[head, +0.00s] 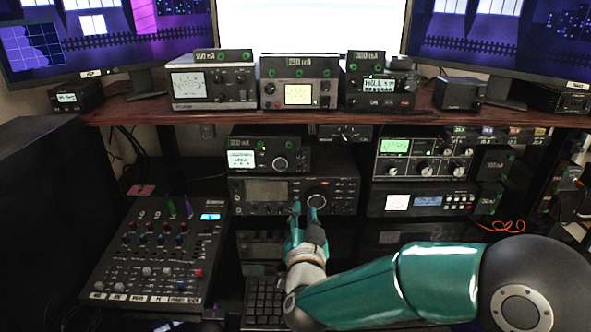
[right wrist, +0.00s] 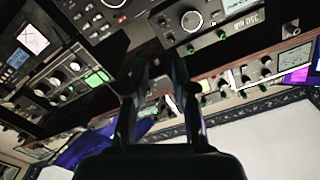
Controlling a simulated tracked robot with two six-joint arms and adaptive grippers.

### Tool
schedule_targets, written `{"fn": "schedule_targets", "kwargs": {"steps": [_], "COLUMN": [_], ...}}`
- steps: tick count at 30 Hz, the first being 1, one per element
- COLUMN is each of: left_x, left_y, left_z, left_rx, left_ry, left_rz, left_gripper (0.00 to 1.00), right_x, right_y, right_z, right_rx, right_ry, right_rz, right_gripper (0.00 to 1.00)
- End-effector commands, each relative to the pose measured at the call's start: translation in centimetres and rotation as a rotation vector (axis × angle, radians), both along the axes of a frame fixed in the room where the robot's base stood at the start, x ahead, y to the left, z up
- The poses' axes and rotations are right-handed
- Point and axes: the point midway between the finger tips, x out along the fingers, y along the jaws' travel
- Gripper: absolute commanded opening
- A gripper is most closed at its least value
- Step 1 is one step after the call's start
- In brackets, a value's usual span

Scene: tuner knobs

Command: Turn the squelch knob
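A black radio (head: 265,190) with a wide display sits on the middle shelf under the desk top. Its large round tuning knob (head: 317,200) is on the right of its face. I cannot tell which of the small knobs is the squelch knob. My right gripper (head: 306,208) is in front of this radio, just below and left of the large knob. Its fingers stand apart with nothing seen between them; contact with the radio cannot be told. In the right wrist view the open fingers (right wrist: 157,68) also show, with a large knob (right wrist: 192,20) above and to their right. My left gripper is not in view.
A smaller radio (head: 268,158) sits above the middle one. More radios (head: 422,155) stand at the right. A mixer (head: 155,255) lies at the left, and a keyboard (head: 265,300) is below my right gripper. Meters (head: 300,85) line the desk top (head: 135,112) above.

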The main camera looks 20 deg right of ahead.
Motion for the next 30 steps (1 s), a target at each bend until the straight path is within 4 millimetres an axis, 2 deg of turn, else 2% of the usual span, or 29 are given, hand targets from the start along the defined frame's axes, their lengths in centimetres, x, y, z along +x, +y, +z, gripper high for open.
{"fn": "schedule_targets", "kwargs": {"steps": [5, 8, 21, 30], "left_x": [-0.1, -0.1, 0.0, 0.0], "left_y": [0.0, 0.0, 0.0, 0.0], "left_z": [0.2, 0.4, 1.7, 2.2], "left_rx": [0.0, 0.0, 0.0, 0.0], "left_ry": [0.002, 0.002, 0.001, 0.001], "left_rz": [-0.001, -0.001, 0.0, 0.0], "left_gripper": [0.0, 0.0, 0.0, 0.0], "right_x": [1.3, 2.7, 11.5, 15.3], "right_y": [-0.1, -0.5, -3.3, -4.5], "right_z": [0.2, 0.2, 0.1, 0.1], "right_rx": [0.002, 0.002, 0.002, 0.0], "right_ry": [-0.004, -0.003, -0.003, -0.003], "right_rz": [0.0, 0.0, -0.004, -0.004], "right_gripper": [0.26, 0.26, 0.26, 0.26]}}
